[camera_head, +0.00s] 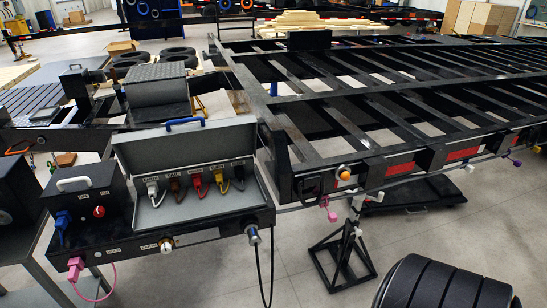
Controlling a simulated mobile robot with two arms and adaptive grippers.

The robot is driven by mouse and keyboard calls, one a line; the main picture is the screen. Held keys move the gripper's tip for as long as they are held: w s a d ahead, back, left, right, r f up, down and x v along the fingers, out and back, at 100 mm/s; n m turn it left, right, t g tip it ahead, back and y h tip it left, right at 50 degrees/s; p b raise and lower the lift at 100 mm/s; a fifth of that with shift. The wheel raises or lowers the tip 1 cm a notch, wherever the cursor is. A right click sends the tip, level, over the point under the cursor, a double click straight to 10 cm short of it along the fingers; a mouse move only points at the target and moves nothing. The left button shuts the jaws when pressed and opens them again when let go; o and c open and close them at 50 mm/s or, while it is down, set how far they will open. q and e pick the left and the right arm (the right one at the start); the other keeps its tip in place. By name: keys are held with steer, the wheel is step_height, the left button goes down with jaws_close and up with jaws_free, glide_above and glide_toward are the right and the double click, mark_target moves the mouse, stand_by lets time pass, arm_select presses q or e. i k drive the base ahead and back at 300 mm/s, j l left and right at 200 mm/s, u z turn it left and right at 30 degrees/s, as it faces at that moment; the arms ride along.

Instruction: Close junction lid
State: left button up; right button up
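The grey junction box (205,203) sits on a dark bench in the left half of the head view. Its lid (185,147) stands open, tilted up and back from the rear edge. A blue handle (185,121) is on the lid's top edge. Several coloured plugs, including white, brown, red (199,184) and yellow, sit in a row inside under small white labels. Neither of my grippers is in view.
Left of the junction box stands a black box with a white handle (73,183), a blue plug and a red knob. A pink cable (77,266) hangs at the bench front. A black trailer frame (300,140) fills the right.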

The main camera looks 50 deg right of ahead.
mark_target(190, 145)
steer(key=z, duration=1.3)
